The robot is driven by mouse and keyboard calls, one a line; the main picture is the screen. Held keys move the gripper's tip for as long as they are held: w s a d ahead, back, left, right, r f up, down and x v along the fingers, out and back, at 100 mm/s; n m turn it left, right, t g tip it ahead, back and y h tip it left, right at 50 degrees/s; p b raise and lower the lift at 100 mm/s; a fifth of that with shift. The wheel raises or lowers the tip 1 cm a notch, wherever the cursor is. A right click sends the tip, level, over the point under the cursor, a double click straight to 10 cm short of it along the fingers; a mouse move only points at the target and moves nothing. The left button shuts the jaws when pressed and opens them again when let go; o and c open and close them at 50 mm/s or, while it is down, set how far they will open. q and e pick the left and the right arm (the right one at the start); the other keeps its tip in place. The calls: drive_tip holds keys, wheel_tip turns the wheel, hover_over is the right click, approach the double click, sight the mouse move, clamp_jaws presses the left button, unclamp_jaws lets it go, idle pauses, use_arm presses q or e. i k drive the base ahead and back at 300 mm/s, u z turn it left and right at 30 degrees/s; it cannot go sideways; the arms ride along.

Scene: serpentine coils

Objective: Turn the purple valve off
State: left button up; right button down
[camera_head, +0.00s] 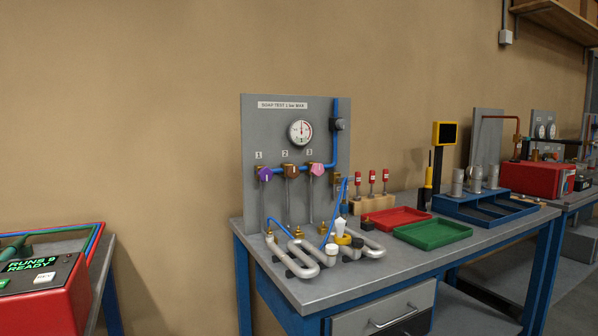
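The purple valve (265,174) is a round knob with a light mark on it, under the label 1 on an upright grey panel (258,130). It is the leftmost of three knobs on a blue pipe. A brown valve (291,171) is in the middle under label 2, and a pink valve (317,169) is under label 3. The exact angle of the purple knob's mark is too small to tell. Neither of my grippers shows in this view.
The workbench (330,291) carries metal serpentine coils (300,262), a red tray (396,217), a green tray (433,233) and a blue rack (480,211). A pressure gauge (300,132) sits above the valves. A red machine (40,293) stands at the lower left. Floor between the benches is partly hidden.

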sight(264, 174)
drive_tip(key=z, duration=0.55)
drive_tip(key=k, duration=0.65)
drive_tip(key=z, duration=0.65)
drive_tip(key=i, duration=1.15)
drive_tip(key=u, duration=1.2)
drive_tip(key=i, duration=0.8)
drive_tip(key=u, duration=0.85)
